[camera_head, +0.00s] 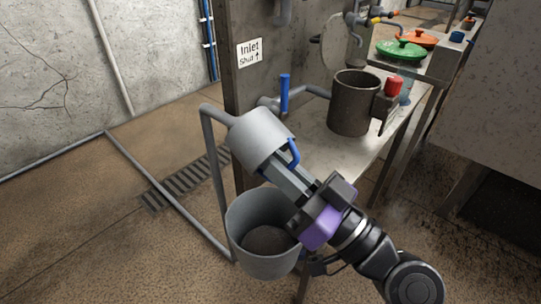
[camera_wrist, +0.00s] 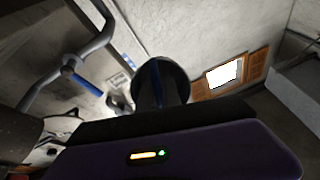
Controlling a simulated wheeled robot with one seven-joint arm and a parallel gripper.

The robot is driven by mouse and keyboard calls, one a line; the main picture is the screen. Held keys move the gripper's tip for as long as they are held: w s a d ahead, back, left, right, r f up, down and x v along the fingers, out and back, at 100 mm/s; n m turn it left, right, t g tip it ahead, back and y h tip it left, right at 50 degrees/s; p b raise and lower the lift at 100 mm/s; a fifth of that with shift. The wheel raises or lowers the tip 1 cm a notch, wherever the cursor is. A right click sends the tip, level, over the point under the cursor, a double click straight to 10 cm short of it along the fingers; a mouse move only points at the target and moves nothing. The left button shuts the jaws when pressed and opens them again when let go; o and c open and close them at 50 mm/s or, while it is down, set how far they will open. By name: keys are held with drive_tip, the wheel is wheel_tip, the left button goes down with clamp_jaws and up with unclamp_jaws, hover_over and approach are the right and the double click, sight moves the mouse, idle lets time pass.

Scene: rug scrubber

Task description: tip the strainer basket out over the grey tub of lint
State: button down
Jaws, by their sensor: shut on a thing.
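The strainer basket (camera_head: 255,135) is a light grey cylinder with a blue handle piece (camera_head: 293,152), up off the bench in the head view. It is tilted, above the back rim of the grey tub in the picture. My gripper (camera_head: 288,182) is shut on it, reaching up from the lower right. In the wrist view a dark round shape (camera_wrist: 160,82), likely the basket, stands before my gripper. The grey tub (camera_head: 240,225) is upright, with dark lint (camera_head: 268,240) at its bottom. My gripper hides part of its right rim. I cannot see inside the basket.
A dark open pot (camera_head: 352,105) stands on the bench beside a red knob (camera_head: 393,85). A blue valve lever (camera_head: 284,92) and grey pipe (camera_head: 213,165) are close behind the basket. Green (camera_head: 400,50) and orange (camera_head: 418,38) lids lie farther back.

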wheel_tip(320, 180, up, 2)
drive_tip(key=g+h+p, duration=0.3)
drive_tip(key=h+p, duration=0.1)
drive_tip(key=p, duration=1.3)
drive_tip(key=g+h+p, duration=0.3)
drive_tip(key=h+p, duration=0.2)
drive_tip(key=p, duration=1.3)
drive_tip(key=shift+s+d+r+g+p, duration=0.1)
drive_tip(key=shift+s+d+g+p, duration=0.05)
drive_tip(key=shift+g+p, duration=0.2)
drive_tip(key=shift+h+p, duration=0.4)
drive_tip(key=shift+p, duration=0.25)
drive_tip(key=shift+f, duration=0.4)
